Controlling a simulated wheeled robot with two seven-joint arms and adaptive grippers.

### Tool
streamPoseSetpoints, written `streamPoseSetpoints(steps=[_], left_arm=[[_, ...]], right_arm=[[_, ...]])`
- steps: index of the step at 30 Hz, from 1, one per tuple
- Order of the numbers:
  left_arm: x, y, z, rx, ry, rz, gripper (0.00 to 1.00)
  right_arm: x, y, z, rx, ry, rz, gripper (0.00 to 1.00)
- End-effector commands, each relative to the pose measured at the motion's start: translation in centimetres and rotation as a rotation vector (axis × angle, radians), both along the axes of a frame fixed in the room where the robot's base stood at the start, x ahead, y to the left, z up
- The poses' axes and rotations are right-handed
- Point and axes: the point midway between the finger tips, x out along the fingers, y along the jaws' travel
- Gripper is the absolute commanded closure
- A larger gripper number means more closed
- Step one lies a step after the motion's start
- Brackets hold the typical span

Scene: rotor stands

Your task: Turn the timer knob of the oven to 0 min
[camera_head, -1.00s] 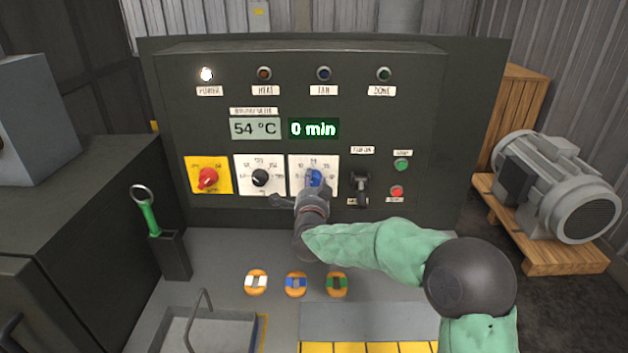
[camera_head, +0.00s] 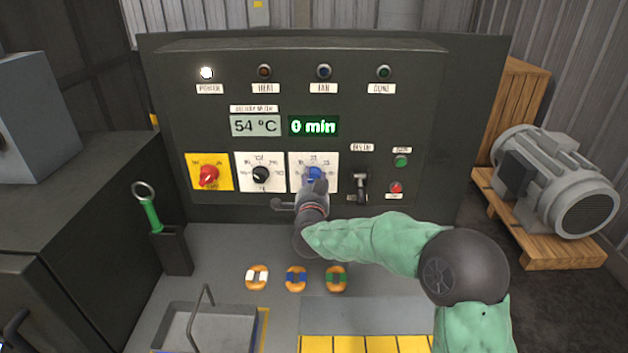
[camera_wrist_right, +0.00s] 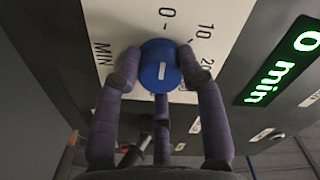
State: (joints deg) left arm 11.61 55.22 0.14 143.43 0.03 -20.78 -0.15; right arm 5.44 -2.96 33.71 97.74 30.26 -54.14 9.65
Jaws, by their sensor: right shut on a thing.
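The blue timer knob (camera_head: 314,174) sits on a white dial plate (camera_head: 298,160) on the oven's front panel. It also shows in the right wrist view (camera_wrist_right: 160,66), where its white mark points up toward the printed 0. The green timer display (camera_head: 314,127) reads "0 min", also in the right wrist view (camera_wrist_right: 285,62). My right gripper (camera_head: 316,184) is shut on the knob. In the right wrist view its dark fingers (camera_wrist_right: 160,75) are around the knob's sides.
A black knob (camera_head: 260,175) and a red knob (camera_head: 208,176) are left of the timer. A black lever (camera_head: 361,184) stands close to its right, with green (camera_head: 400,162) and red (camera_head: 396,188) buttons beyond. Several orange-rimmed items (camera_head: 296,279) lie on the bench below.

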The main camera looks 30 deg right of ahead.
Motion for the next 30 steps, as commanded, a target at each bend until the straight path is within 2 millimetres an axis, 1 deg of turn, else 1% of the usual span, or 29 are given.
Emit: streamPoseSetpoints(steps=[1, 2, 3, 4, 13, 17, 20, 23, 30], left_arm=[[0.0, 0.0, 0.0, 0.000, 0.000, 0.000, 1.00], [0.0, 0.0, 0.0, 0.000, 0.000, 0.000, 1.00], [0.0, 0.0, 0.0, 0.000, 0.000, 0.000, 1.00], [0.0, 0.0, 0.0, 0.000, 0.000, 0.000, 1.00], [0.0, 0.0, 0.0, 0.000, 0.000, 0.000, 1.00], [0.0, 0.0, 0.0, 0.000, 0.000, 0.000, 1.00], [0.0, 0.0, 0.0, 0.000, 0.000, 0.000, 1.00], [0.0, 0.0, 0.0, 0.000, 0.000, 0.000, 1.00], [0.0, 0.0, 0.0, 0.000, 0.000, 0.000, 1.00]], right_arm=[[0.1, 0.4, -0.2, -0.003, 0.005, 0.010, 0.93], [0.1, 0.4, -0.2, -0.002, 0.006, 0.010, 0.54], [0.1, 0.4, -0.2, -0.001, 0.006, 0.010, 0.43], [0.1, 0.4, -0.2, -0.001, 0.006, 0.009, 0.36], [0.0, 0.2, -0.2, 0.000, 0.004, 0.005, 0.36], [-0.4, 0.5, -0.2, 0.001, 0.004, 0.005, 0.36], [-1.4, 1.1, -0.1, 0.002, 0.003, 0.006, 0.36], [-2.9, 2.0, -0.1, 0.002, 0.003, 0.006, 0.36], [-6.9, 4.6, -0.1, 0.000, 0.003, 0.008, 0.36]])
